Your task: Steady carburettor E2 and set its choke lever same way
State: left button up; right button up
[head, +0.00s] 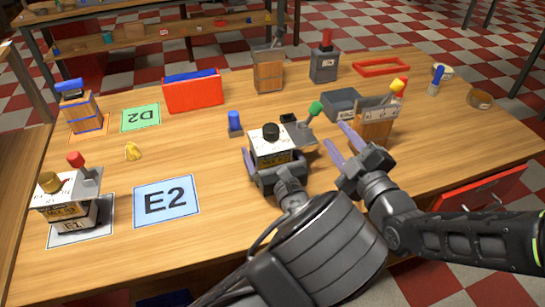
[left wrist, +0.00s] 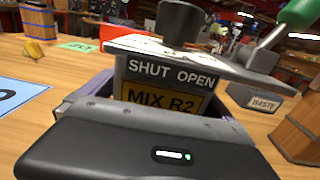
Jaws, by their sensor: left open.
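A carburettor (head: 272,148) with a black cap and a green-knobbed lever (head: 315,109) stands right of the blue E2 card (head: 166,201). My left gripper (head: 274,167) is open, its fingers at the carburettor's sides; contact is unclear. In the left wrist view, the carburettor's plate (left wrist: 172,75) reads SHUT OPEN, above a yellow MIX R2 label; the green knob (left wrist: 297,14) leans up and right, on the OPEN side. My right gripper (head: 343,147) is open and empty, right of the carburettor. Another carburettor (head: 68,203), with a red-knobbed lever (head: 75,160), stands on the E1 card.
A wooden block (head: 374,124) with a yellow knob stands just beyond my right gripper. A grey box (head: 341,105), labelled WASTE in the wrist view, lies behind. A blue-topped peg (head: 235,122) and yellow piece (head: 133,151) stand left. The E2 card is bare.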

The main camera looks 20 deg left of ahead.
pick_arm(q)
jog(key=c, duration=1.5)
dwell(0.5)
